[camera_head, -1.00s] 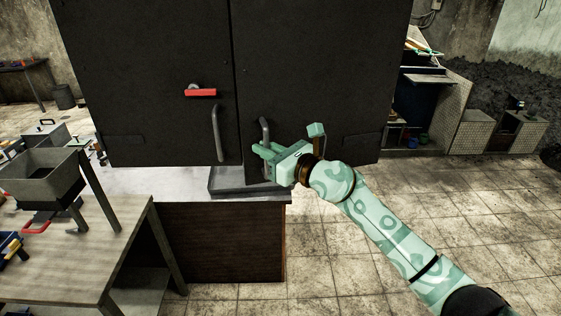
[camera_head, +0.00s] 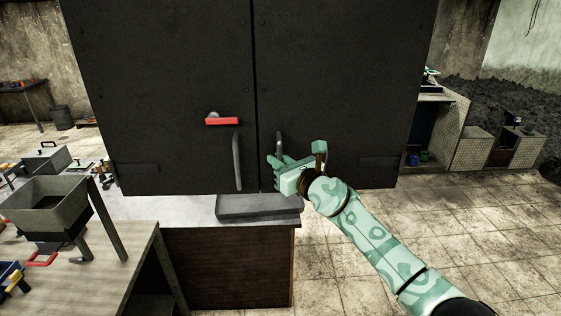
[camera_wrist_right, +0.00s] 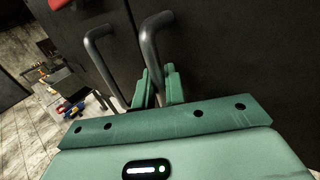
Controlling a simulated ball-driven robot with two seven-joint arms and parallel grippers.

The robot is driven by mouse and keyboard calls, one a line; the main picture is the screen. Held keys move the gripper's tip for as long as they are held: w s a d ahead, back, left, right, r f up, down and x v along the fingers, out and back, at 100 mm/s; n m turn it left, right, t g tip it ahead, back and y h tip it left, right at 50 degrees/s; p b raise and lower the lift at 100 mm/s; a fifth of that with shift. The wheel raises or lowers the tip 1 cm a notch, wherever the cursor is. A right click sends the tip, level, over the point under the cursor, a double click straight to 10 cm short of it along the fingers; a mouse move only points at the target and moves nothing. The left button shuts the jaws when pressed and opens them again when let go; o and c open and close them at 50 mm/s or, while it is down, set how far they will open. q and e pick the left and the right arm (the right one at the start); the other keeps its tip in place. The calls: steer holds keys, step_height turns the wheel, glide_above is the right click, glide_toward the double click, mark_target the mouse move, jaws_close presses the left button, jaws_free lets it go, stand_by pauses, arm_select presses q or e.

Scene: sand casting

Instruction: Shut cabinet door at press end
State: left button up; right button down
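The black cabinet (camera_head: 165,90) fills the middle of the head view. Its two doors meet at a narrow dark seam, and the right door (camera_head: 340,90) looks nearly flush with the left. Each door has a bar handle; the left handle (camera_head: 237,162) is free, and a red lever (camera_head: 222,121) sits above it. My right gripper (camera_head: 277,162) is at the right door's handle (camera_head: 279,142). In the right wrist view, its fingers (camera_wrist_right: 159,88) are close together around the lower part of that handle (camera_wrist_right: 148,45). My left gripper is out of view.
A grey tray (camera_head: 240,208) lies on the counter below the doors. A wooden table (camera_head: 85,260) with a grey hopper (camera_head: 48,205) stands at the left. The tiled floor (camera_head: 440,235) at the right is open.

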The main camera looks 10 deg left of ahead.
steer(key=c, duration=1.6)
jaws_free()
steer(key=shift+w+r, duration=0.1)
steer(key=shift+r, duration=0.1)
steer(key=shift+o, duration=0.3)
steer(key=shift+d+p, duration=0.1)
steer(key=shift+p, duration=0.2)
steer(key=p+v, duration=0.6)
steer(key=v, duration=1)
steer(key=shift+s+p, duration=0.25)
steer(key=shift+p, duration=0.1)
